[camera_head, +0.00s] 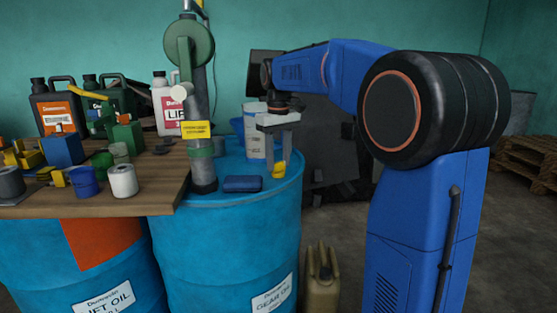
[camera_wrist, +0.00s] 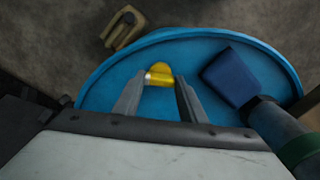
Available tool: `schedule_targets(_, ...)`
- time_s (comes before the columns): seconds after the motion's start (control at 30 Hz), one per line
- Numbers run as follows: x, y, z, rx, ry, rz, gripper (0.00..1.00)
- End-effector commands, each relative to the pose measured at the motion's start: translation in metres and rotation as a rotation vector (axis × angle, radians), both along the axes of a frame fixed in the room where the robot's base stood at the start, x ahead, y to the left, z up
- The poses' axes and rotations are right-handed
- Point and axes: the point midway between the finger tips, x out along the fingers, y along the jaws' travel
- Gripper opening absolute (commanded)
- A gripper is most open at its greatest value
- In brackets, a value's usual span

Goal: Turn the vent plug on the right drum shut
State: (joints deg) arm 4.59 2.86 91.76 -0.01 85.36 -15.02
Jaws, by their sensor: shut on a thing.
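The right drum (camera_head: 222,235) is blue and stands upright; its round top (camera_wrist: 108,92) fills much of the wrist view. The yellow vent plug (camera_head: 279,170) sits on the drum's top near the right rim; it also shows in the wrist view (camera_wrist: 160,75). My gripper (camera_head: 278,160) points down over the drum top from the right. In the wrist view its two grey fingers (camera_wrist: 159,80) are on either side of the plug, shut on it. The fingertips hide part of the plug, and its thread is out of sight.
A blue folded item (camera_head: 242,184) lies on the drum top close to the plug. A pump column (camera_head: 201,150) with a yellow tag stands left of it. A white-and-blue container (camera_head: 254,135) is behind my gripper. A tan jerrycan (camera_head: 322,280) stands on the floor.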

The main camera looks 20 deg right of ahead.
Motion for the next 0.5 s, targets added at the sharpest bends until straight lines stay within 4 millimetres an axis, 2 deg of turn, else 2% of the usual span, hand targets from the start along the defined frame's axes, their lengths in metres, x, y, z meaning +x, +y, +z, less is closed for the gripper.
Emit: schedule_targets(0.5, 0.0001, -0.0001, 0.0002, 0.0, 0.0, -0.311, 0.15)
